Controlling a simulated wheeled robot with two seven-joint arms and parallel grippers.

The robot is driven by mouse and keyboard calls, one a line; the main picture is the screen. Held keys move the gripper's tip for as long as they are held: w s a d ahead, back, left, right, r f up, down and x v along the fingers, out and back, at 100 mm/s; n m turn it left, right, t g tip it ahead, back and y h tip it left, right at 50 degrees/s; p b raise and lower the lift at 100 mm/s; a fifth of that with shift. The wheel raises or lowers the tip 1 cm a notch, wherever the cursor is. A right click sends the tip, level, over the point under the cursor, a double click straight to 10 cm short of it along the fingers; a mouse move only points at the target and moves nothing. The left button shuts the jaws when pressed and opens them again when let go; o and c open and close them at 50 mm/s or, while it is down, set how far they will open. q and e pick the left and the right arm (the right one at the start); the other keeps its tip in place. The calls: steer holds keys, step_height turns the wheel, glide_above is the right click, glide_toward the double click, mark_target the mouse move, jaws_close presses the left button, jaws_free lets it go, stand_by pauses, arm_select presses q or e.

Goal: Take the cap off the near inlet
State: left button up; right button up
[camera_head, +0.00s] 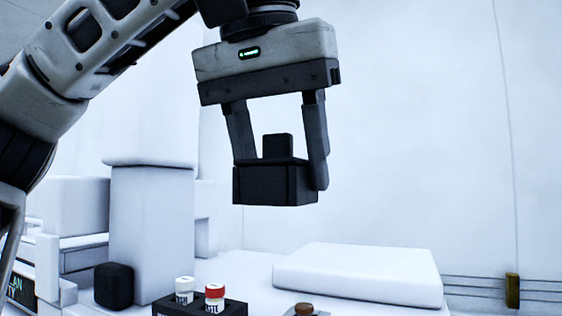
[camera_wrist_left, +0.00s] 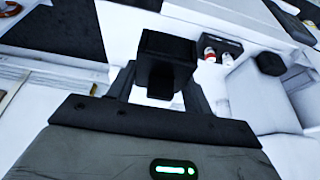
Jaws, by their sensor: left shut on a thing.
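My left gripper (camera_head: 277,187) is shut on a black block with a smaller raised grip on top, which looks like the cap (camera_head: 265,184). It holds the cap up in the air, clear of the surfaces below. The cap also shows in the left wrist view (camera_wrist_left: 167,55), between the fingers. I cannot clearly make out the near inlet in either view. Another black block with rounded edges (camera_head: 113,286) stands at the lower left of the head view, beside a white column; it also shows in the left wrist view (camera_wrist_left: 270,63). My right gripper is not in view.
A dark rack (camera_head: 235,307) holds a white-capped vial (camera_head: 184,289) and a red-capped vial (camera_head: 215,295). A brown-topped round item (camera_head: 304,309) is right of it. A low white slab (camera_head: 357,273) lies behind. A tall white column (camera_head: 152,230) stands at left.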

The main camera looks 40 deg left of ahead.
arm_select(q)
steer(key=shift+r, duration=0.1)
steer(key=shift+r, duration=1.15)
